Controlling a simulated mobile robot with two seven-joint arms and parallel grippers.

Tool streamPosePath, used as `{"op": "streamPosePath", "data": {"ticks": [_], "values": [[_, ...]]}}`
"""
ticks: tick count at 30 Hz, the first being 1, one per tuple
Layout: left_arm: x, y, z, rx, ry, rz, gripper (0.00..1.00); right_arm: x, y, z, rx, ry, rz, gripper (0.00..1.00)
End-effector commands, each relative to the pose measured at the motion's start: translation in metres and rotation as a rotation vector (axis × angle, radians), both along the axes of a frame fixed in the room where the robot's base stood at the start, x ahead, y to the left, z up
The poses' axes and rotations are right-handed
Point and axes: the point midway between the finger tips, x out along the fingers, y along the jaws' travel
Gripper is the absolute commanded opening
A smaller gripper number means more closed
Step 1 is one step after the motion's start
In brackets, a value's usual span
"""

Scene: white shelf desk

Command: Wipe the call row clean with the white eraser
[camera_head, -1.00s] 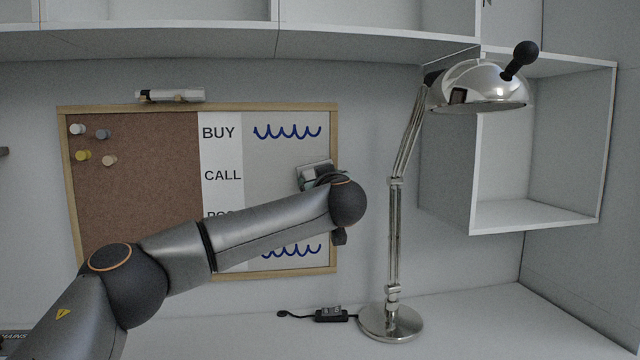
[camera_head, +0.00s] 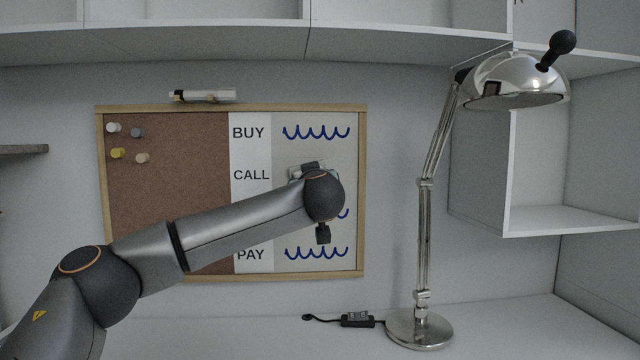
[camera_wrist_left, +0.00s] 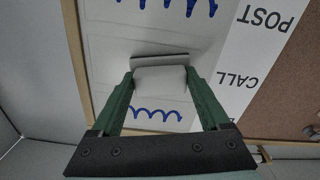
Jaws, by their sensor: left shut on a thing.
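The white eraser (camera_wrist_left: 160,82) has a dark edge and sits between the two green fingers of my left gripper (camera_wrist_left: 160,74), which is shut on it. It is at the whiteboard, in the call row; whether it touches is hard to tell. In the head view a sliver of the eraser (camera_head: 294,174) shows behind my wrist, right of the CALL label (camera_head: 252,175). No blue marks show in the visible part of the call row; the eraser and wrist hide some of it. Blue squiggles show in the buy row (camera_head: 316,132) and pay row (camera_head: 316,253). My right gripper is out of view.
A chrome desk lamp (camera_head: 425,240) stands right of the board, with its cable box (camera_head: 357,320) on the desk. Pins (camera_head: 117,153) stick in the cork (camera_head: 160,205). An open shelf box is at right.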

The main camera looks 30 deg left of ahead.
Motion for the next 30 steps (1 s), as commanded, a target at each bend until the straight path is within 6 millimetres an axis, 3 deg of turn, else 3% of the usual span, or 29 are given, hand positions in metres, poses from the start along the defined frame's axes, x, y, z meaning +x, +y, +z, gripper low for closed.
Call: {"op": "streamPosePath", "data": {"ticks": [30], "values": [[-0.028, 0.055, 0.0, -0.001, -0.002, 0.002, 0.0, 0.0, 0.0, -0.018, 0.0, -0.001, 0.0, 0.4]]}}
